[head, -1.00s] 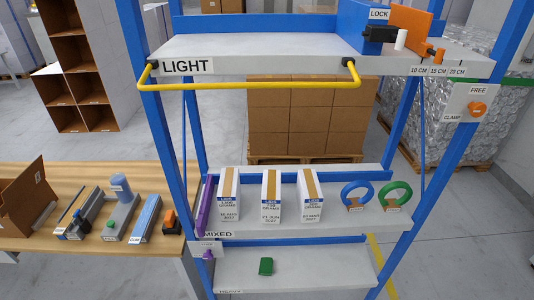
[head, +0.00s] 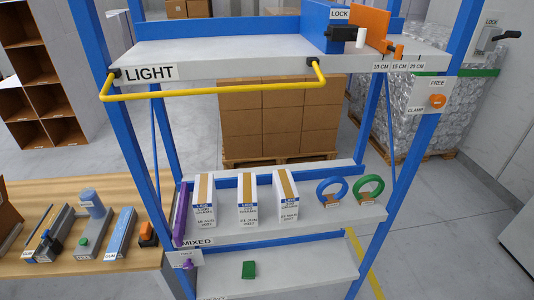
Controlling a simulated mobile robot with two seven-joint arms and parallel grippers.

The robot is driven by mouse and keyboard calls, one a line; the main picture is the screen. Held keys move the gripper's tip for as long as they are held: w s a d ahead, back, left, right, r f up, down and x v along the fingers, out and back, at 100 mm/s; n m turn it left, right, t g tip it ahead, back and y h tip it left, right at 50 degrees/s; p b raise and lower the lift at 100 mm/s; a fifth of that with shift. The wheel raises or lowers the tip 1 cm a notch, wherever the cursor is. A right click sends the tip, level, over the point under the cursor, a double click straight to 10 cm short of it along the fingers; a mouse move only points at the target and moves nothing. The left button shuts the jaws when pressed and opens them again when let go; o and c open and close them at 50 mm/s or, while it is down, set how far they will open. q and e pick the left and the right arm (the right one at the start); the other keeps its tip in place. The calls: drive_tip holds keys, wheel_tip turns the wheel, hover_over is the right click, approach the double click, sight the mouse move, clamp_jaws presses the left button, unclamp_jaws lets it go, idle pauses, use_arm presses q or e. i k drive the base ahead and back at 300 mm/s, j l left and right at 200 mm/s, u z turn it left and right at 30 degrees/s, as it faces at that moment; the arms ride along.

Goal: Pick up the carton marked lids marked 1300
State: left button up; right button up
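Three white cartons with tan tape strips and blue LIDS labels stand upright in a row on the shelf (head: 305,230) marked MIXED: a left carton (head: 204,207), a middle carton (head: 247,207) and a right carton (head: 286,203). Each carries small print with grams and a date. The numbers are too small to read surely, so I cannot tell which one is marked 1300. The cartons stand apart from each other. Neither of my grippers is in view.
A yellow bar (head: 215,94) runs before the upper shelf marked LIGHT (head: 230,52). A green block (head: 249,269) is below. A wooden bench (head: 110,258) is at left.

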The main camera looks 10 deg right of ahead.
sight(205, 201)
drive_tip(key=i+j, duration=0.5)
drive_tip(key=j, duration=0.15)
drive_tip(key=i+j, duration=0.5)
drive_tip(key=j, duration=0.15)
drive_tip(key=i+l+z, duration=0.05)
